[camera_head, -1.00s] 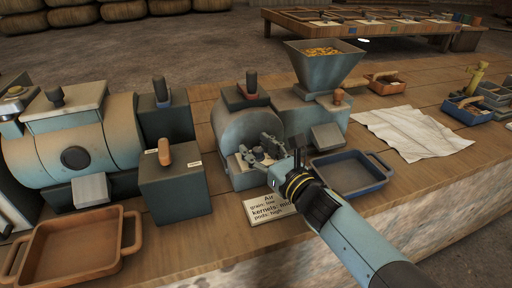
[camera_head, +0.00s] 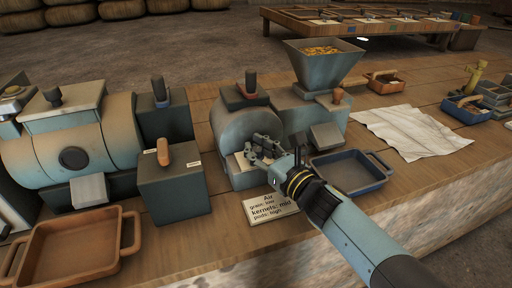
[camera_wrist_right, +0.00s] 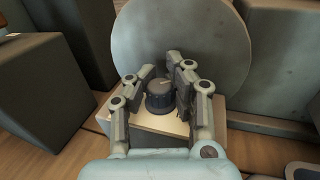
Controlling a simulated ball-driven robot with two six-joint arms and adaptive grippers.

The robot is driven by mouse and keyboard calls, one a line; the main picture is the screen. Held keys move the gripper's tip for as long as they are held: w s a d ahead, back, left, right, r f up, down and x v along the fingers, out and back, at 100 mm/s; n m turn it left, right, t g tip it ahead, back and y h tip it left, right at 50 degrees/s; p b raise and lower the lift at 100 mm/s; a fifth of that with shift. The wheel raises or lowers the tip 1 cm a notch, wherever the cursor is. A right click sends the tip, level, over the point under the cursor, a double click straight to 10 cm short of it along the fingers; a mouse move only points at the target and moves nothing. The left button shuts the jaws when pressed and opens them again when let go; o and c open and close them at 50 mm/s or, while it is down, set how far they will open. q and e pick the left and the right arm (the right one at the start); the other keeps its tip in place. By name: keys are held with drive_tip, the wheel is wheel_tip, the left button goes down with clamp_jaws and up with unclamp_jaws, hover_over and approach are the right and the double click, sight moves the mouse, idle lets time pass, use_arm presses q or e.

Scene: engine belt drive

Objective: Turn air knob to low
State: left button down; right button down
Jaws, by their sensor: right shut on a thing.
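The air knob is dark, with a ribbed side and a pale mark on its top (camera_wrist_right: 159,97). It sits on a light plate (camera_wrist_right: 130,122) at the front of the round grey fan housing (camera_head: 240,125). My right gripper (camera_head: 258,149) is at this plate and hides most of the knob in the head view. In the right wrist view its fingers (camera_wrist_right: 162,86) stand on both sides of the knob, shut on it. The knob's pale mark points up and slightly right there. My left gripper is not in view.
A card (camera_head: 270,208) headed "Air" lists grain low, kernels mid, pods high. A blue tray (camera_head: 349,190) lies right of the housing. A dark box with an orange lever (camera_head: 174,195) stands left. A hopper (camera_head: 325,70) rises behind; an orange tray (camera_head: 105,262) lies front left.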

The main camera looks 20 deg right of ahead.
drive_tip(key=n+g+y, duration=0.1)
drive_tip(key=y, duration=0.2)
drive_tip(key=shift+d+f+n, duration=0.1)
drive_tip(key=shift+n, duration=0.3)
drive_tip(key=shift+f+n+g+y+b, duration=0.15)
drive_tip(key=shift+n+g+y+b, duration=0.2)
drive_tip(key=shift+n+g+y, duration=0.55)
drive_tip(key=n+g+y+b, duration=0.5)
drive_tip(key=g+b, duration=0.1)
drive_tip(key=shift+s+f+n+g+y+b, duration=0.1)
drive_tip(key=shift+f+n+g+y+b, duration=0.05)
drive_tip(key=shift+n+g+y+b, duration=0.75)
drive_tip(key=shift+n+g+b, duration=0.3)
drive_tip(key=shift+g, duration=0.4)
drive_tip(key=shift+r+g+b, duration=0.25)
drive_tip(key=shift+g+b, duration=0.15)
drive_tip(key=shift+g, duration=0.1)
drive_tip(key=shift+n, duration=0.3)
drive_tip(key=shift+r, duration=0.1)
drive_tip(key=c, duration=1.2)
unclamp_jaws()
drive_tip(key=shift+s+d, duration=0.1)
drive_tip(key=shift+o, duration=0.5)
drive_tip(key=shift+r, duration=0.1)
